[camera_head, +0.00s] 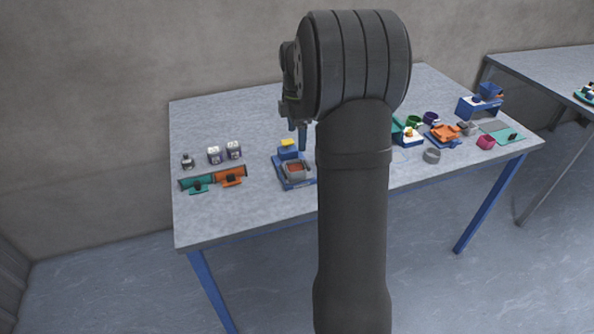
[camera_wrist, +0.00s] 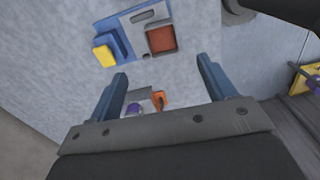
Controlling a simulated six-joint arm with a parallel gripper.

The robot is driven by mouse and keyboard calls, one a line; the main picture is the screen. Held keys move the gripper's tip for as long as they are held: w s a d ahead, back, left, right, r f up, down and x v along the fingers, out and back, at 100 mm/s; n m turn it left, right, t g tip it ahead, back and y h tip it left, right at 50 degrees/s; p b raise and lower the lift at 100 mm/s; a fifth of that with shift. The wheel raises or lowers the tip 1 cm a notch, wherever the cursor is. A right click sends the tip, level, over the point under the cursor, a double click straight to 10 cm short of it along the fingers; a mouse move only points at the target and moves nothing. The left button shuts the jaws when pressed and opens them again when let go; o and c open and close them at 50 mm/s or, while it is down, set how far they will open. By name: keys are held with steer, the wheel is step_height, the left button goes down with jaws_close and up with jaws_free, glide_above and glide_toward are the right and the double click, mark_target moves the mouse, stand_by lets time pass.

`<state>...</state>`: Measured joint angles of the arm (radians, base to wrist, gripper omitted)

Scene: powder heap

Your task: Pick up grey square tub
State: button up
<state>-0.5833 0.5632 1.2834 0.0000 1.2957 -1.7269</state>
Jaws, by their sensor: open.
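The grey square tub (camera_head: 295,171) holds reddish-brown powder and sits on the front of a blue-edged base (camera_head: 281,174) on the near part of the table. In the wrist view the tub (camera_wrist: 174,47) shows from above, its grey rim around the brown powder, beyond my fingers. My gripper (camera_wrist: 162,75) is open, with nothing between its two blue fingers. In the head view the fingers (camera_head: 302,136) point down above and behind the tub, clear of it. My arm hides the table just right of the tub.
A blue block with a yellow top (camera_head: 288,147) stands right behind the tub. The table's back left is clear.

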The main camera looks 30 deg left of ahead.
glide_above(295, 167)
steer(key=s+d, duration=0.1)
steer(key=s, duration=0.1)
steer(key=f, duration=0.7)
steer(key=shift+w+d+f, duration=0.1)
steer(key=shift+d+f, duration=0.1)
steer(key=shift+f, duration=0.2)
steer(key=f, duration=0.5)
steer(key=shift+s, duration=0.25)
steer(key=shift+a, duration=0.1)
steer(key=c, duration=1.2)
steer(key=shift+r, duration=0.1)
